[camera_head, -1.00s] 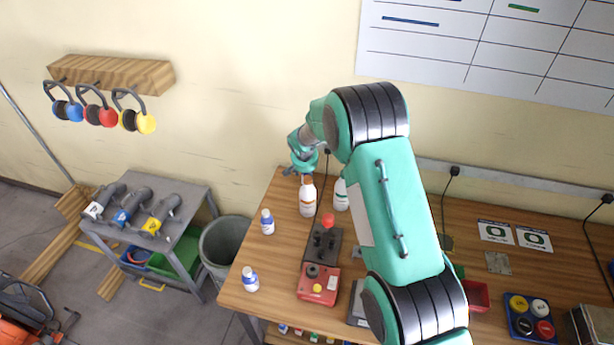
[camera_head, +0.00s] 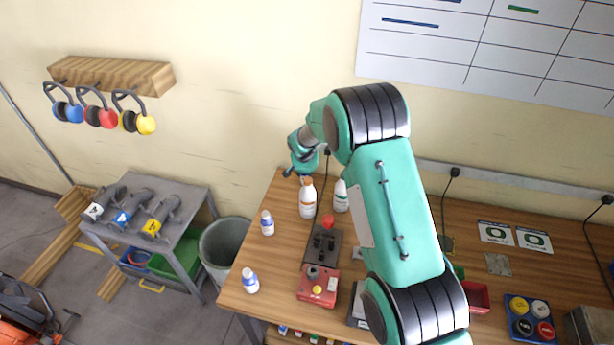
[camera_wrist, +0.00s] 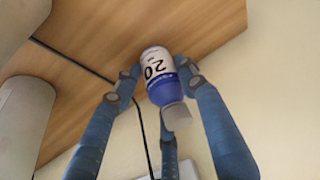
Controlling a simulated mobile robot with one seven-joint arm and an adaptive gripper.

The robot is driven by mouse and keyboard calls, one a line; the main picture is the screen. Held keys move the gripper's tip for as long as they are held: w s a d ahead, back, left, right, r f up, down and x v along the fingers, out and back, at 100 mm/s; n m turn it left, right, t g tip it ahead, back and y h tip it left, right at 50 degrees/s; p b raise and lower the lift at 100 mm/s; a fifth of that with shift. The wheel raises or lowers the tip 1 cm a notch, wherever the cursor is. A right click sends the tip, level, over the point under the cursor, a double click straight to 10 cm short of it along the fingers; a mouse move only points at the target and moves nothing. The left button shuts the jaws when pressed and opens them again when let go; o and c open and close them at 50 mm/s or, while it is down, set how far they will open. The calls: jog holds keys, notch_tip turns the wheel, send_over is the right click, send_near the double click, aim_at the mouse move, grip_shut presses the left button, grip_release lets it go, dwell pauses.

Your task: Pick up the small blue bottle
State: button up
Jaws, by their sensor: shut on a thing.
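In the wrist view, a small bottle (camera_wrist: 158,74) has a white label reading "20", a blue shoulder and a pale grey cap that points toward the camera. My gripper (camera_wrist: 157,80) has its blue fingers shut around this bottle, touching its sides. In the head view my gripper (camera_head: 298,177) is at the back left of the workbench, behind a white bottle with an orange cap. The held bottle cannot be made out there. Two other small white and blue bottles stand near the left edge, one farther back (camera_head: 267,223) and one nearer the front (camera_head: 250,281).
The white orange-capped bottle (camera_head: 308,201) and another white bottle (camera_head: 341,196) stand close to my gripper. A red control box (camera_head: 318,287) sits in front of them on the wooden workbench (camera_head: 240,299). A dark cable (camera_wrist: 75,57) runs near the fingers. The wall is close behind.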

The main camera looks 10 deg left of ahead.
jog(key=shift+r, duration=4.95)
jog(key=shift+r, duration=0.1)
jog(key=shift+r, duration=0.25)
notch_tip(320, 180, up, 10)
jog(key=r, duration=0.1)
jog(key=s+d+b, duration=0.1)
jog(key=s+d, duration=0.2)
jog(key=d, duration=0.8)
jog(key=s+d+b, duration=0.1)
jog(key=s+d, duration=0.2)
jog(key=d, duration=0.9)
jog(key=shift+d+r+n+b, duration=0.15)
jog(key=shift+r+n+b, duration=0.15)
jog(key=shift+r+b, duration=0.15)
jog(key=s+d, duration=0.4)
jog(key=d, duration=0.1)
jog(key=s+d+b, duration=0.1)
jog(key=s+d, duration=0.2)
jog(key=d, duration=0.3)
jog(key=s+d+f+b, duration=0.1)
jog(key=s+d, duration=0.3)
jog(key=d, duration=0.1)
jog(key=shift+s+d+f, duration=0.1)
jog(key=shift+s+d, duration=0.05)
jog(key=shift+s, duration=0.15)
jog(key=shift+c, duration=0.2)
notch_tip(320, 180, down, 16)
jog(key=s+d, duration=0.1)
jog(key=shift+s+d, duration=0.25)
jog(key=shift+s, duration=0.05)
